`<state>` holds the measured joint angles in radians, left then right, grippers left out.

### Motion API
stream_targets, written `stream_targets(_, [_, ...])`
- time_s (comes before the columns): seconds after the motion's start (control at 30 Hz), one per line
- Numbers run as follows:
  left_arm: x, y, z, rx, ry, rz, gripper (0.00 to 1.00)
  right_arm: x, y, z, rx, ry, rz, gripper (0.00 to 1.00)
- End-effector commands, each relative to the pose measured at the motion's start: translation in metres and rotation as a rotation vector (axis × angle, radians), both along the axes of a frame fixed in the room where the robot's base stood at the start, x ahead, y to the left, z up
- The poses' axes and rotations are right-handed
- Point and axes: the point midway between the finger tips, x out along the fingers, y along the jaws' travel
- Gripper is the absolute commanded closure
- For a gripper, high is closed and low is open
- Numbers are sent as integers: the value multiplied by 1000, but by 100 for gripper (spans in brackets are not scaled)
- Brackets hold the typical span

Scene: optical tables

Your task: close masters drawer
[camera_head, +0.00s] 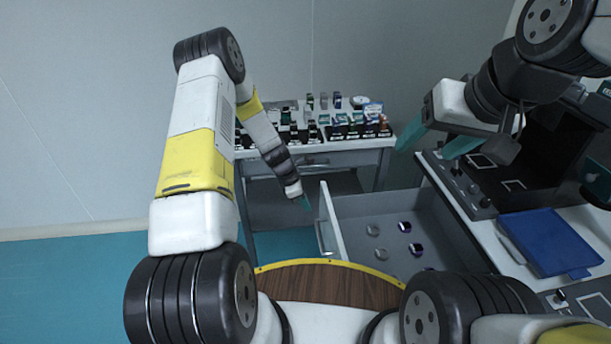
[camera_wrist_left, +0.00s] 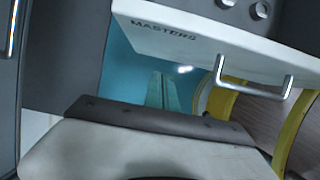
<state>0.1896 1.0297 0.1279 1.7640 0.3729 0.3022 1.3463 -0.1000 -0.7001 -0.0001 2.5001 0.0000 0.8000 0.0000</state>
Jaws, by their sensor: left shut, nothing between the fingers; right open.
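The masters drawer (camera_head: 333,234) is pulled open at the right middle of the head view, with several small round pieces inside. Its white front, lettered MASTERS, fills the top of the left wrist view (camera_wrist_left: 190,38), with a metal bar handle (camera_wrist_left: 254,88). My left gripper (camera_head: 304,203) is shut and empty, pointing down just left of the drawer's front; its teal fingertips show in the left wrist view (camera_wrist_left: 163,92), apart from the front. My right gripper (camera_head: 427,143) is open and empty above the table at the right.
A bench (camera_head: 335,143) with several small optical parts stands at the back. A table at the right holds a blue case (camera_head: 551,242) and a dark panel (camera_head: 468,184) with knobs. Teal floor (camera_head: 70,286) lies clear at the left.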

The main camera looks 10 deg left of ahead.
Motion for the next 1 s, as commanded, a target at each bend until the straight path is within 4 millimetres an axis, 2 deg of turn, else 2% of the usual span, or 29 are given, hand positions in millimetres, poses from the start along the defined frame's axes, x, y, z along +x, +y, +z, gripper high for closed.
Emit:
stream_targets(0.03, [4,-12,3,-1,-4,-6,100,0,0,0,0,0,0,34])
stream_targets(0.23, [9,-32,3,0,-3,-3,100,0,0,0,0,0,0,34])
stream_targets(0.77, [11,-38,4,0,-2,-2,100,0,0,0,0,0,0,34])
stream_targets(1.0, [15,-55,4,0,-4,-6,100,0,0,0,0,0,0,34])
